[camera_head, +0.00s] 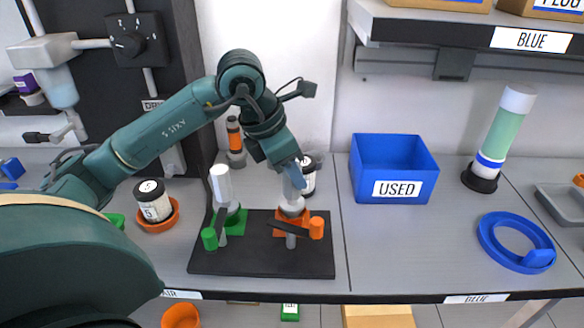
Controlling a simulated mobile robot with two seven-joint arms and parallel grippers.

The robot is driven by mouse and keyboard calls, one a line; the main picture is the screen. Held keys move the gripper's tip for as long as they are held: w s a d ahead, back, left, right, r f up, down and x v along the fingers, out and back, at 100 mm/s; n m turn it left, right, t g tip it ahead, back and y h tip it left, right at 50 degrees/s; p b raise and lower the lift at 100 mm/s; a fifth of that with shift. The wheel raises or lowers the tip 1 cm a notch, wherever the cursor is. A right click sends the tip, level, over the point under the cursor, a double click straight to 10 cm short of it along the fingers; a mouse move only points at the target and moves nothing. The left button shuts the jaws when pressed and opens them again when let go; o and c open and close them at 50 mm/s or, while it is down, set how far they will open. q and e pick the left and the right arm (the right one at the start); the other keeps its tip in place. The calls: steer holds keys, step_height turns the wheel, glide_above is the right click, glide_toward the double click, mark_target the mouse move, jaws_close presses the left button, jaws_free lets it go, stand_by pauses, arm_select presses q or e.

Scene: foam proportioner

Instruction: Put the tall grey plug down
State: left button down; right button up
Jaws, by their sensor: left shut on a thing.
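My left gripper (290,180) comes down from the upper left over the orange side of a black base plate (262,262). It is shut on a light grey upright piece (292,192), which looks like the tall grey plug. The plug's top is partly hidden by the fingers. It stands directly above the orange-marked fitting (291,222); I cannot tell whether it rests in it. A white cylinder (221,184) stands upright on the green-marked fitting (236,220) to the left. My right gripper is not in view.
A blue bin marked USED (394,170) stands right of the plate. A blue ring (516,242) and a green-and-white cylinder (500,135) are farther right. Jar 5 (153,202) sits in an orange ring at left. The bench between plate and blue ring is clear.

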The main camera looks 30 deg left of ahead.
arm_select(q)
steer(key=shift+f+b, duration=0.3)
steer(key=shift+f, duration=0.1)
steer(key=c, duration=1.1)
jaws_free()
steer(key=shift+r, duration=0.1)
steer(key=shift+r+p, duration=0.25)
steer(key=shift+p, duration=0.1)
steer(key=p+v, duration=0.1)
steer(key=v, duration=1.1)
steer(key=shift+w+r, duration=0.1)
steer(key=shift+r, duration=0.25)
